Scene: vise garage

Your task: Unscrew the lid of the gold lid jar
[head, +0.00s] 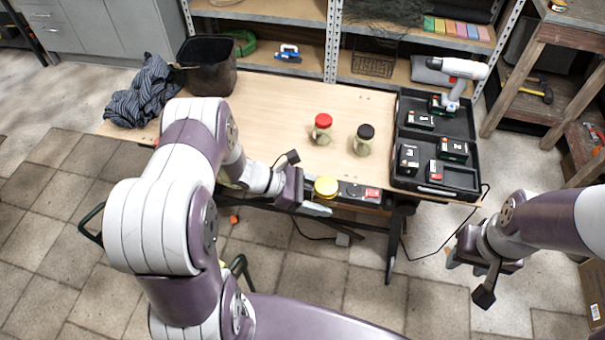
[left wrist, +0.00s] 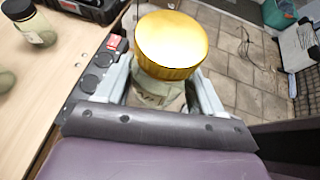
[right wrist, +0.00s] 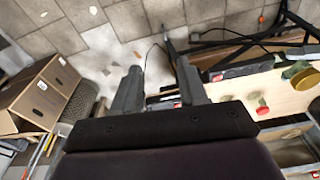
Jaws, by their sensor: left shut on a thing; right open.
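My left gripper (head: 312,207) is shut on the glass body below the lid, a finger on each side. The gold lid also shows at the right edge of the right wrist view (right wrist: 303,76). My right gripper (head: 467,262) is open and empty, off to the right of the bench; its two fingers are apart in the right wrist view (right wrist: 160,85).
A red-lid jar (head: 322,128) and a black-lid jar (head: 364,140) stand on the bench (head: 280,110). A black tray (head: 468,128) with batteries and a drill (head: 459,78) is at the right. A black bin (head: 207,66) and striped cloth (head: 143,92) are at the left.

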